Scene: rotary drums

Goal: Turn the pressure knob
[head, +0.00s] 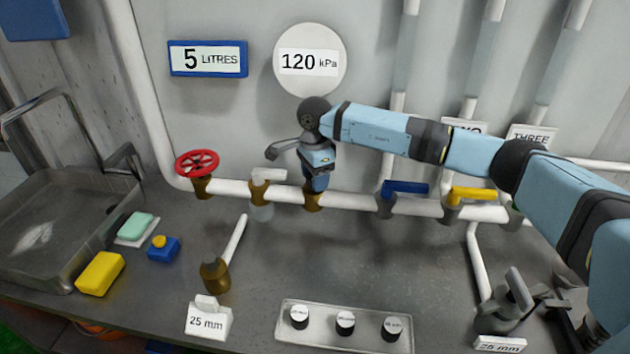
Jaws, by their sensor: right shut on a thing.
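My right arm reaches in from the right, and my right gripper (316,184) points down at the pipe below the round 120 kPa gauge (310,61). It is shut on what I take to be the pressure knob, which the gripper mostly hides. The brass fitting (313,202) under the knob shows on the white horizontal pipe. The gauge reads 120 kPa. My left gripper is not in view.
A metal sink (55,285) is at left. A tray (345,338) with round pieces stands in front.

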